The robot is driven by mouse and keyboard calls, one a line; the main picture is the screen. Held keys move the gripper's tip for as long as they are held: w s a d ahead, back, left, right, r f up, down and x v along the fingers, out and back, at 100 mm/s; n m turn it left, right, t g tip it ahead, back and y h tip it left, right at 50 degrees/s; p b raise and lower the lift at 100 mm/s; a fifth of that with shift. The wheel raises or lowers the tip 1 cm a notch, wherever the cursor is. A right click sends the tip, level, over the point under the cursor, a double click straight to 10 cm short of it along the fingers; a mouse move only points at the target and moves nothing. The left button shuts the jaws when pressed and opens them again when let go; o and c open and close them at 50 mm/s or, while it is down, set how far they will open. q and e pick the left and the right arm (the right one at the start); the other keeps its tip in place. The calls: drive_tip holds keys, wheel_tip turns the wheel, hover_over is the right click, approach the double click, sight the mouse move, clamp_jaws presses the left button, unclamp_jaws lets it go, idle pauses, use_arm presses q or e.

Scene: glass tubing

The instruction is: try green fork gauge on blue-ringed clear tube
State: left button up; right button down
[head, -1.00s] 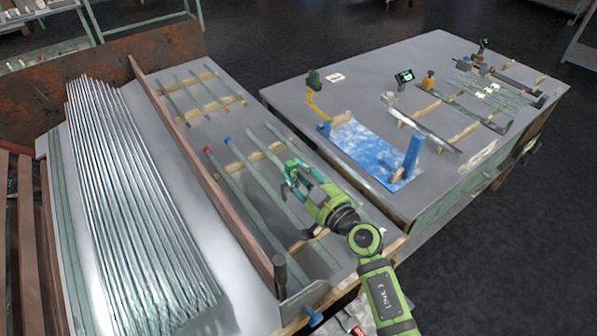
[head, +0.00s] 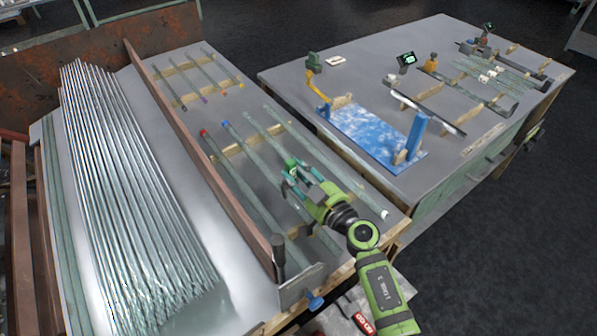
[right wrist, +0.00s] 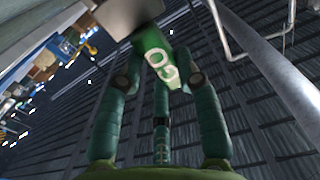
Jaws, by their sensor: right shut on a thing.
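The blue-ringed clear tube (head: 241,147) lies on wooden supports on the near bench, its blue end at the back. My right gripper (head: 290,180) is over the same rack, close to the tubes. It is shut on the green fork gauge (head: 290,164), which shows only as a small green piece in the head view. In the right wrist view the gauge (right wrist: 156,58) is between the fingers (right wrist: 160,85), with "GO" lettering on its green part. I cannot tell whether its fork touches a tube. My left gripper is not in view.
A red-ended tube (head: 215,153) lies left of the blue-ringed one, and other tubes lie to the right. A brown rail (head: 190,140) and a large stack of tubes (head: 130,190) are further left. The second bench bears a blue tray (head: 365,135) and measuring devices.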

sight(296, 180)
idle(0.6)
drive_tip(key=shift+p, duration=0.4)
drive_tip(key=shift+f+b, duration=1.05)
drive_tip(key=shift+f, duration=0.6)
idle(1.9)
drive_tip(key=shift+r, duration=0.1)
idle(1.1)
wheel_tip(296, 180, up, 7)
drive_tip(key=p, duration=0.8)
idle(1.1)
